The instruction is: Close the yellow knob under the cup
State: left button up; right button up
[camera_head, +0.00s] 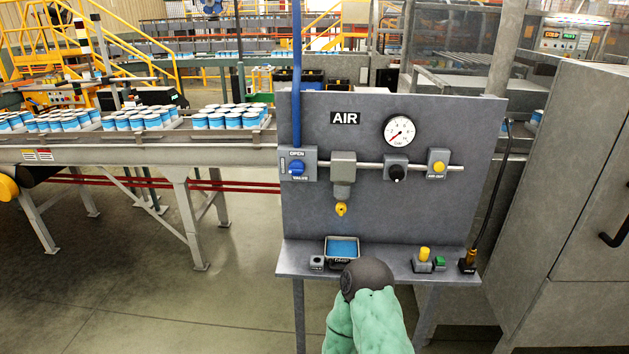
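The yellow knob (341,209) hangs just under the grey cup (342,191) of the filter unit on the AIR panel. An arm of mine with green covers comes in from the bottom, right of centre; I take it for my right arm. Its dark round end (367,279), at the gripper's base, is in front of the shelf, below and a little right of the knob, apart from it in the picture. The fingers are hidden, so I cannot see whether that gripper is open or shut. My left gripper is not in view.
The panel (400,215) bears a blue valve (297,168), a gauge (398,130), a black knob (396,173) and a yellow button (439,167). The shelf below holds a tray (327,251) with blue inside and small fittings. A grey cabinet (580,190) stands right.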

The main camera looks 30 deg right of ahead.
aim_at(341, 207)
jog(key=i+j+z, duration=0.15)
jog(key=i+z, duration=0.2)
jog(key=z, duration=0.15)
jog(key=i+j+z, duration=0.25)
jog(key=z, duration=0.2)
jog(key=i+j+z, duration=0.6)
jog(key=j+z, duration=0.4)
jog(key=l, duration=0.1)
